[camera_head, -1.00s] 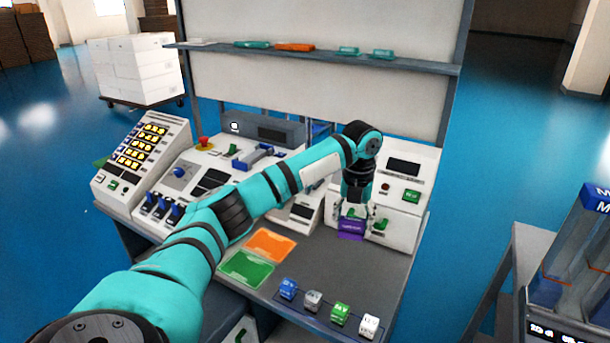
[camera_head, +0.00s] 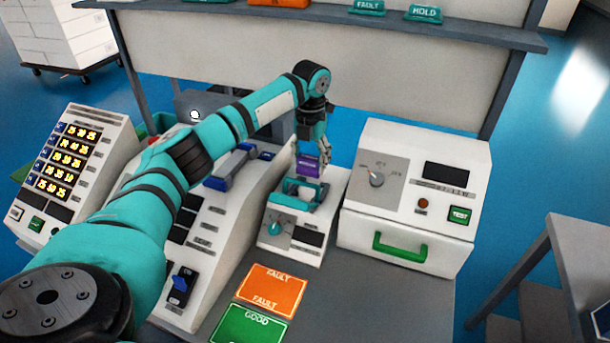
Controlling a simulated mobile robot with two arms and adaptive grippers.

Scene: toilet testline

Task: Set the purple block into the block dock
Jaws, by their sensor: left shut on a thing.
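The purple block (camera_head: 308,167) is in the fingers of my left gripper (camera_head: 313,156), which is shut on it. The block is over a small white unit (camera_head: 296,251) with a teal knob and a teal bracket-like seat (camera_head: 303,191) on top. This seat may be the block dock; no label on it is readable. The block's lower edge is close to the seat, and I cannot tell whether they touch. My left arm reaches across from the lower left. My right gripper is not in view.
A white tester (camera_head: 417,195) with a green handle stands close on the right. A sloped white console (camera_head: 205,241) is on the left, partly behind my arm. Orange (camera_head: 272,289) and green (camera_head: 249,328) mats lie in front. A shelf (camera_head: 440,32) crosses behind.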

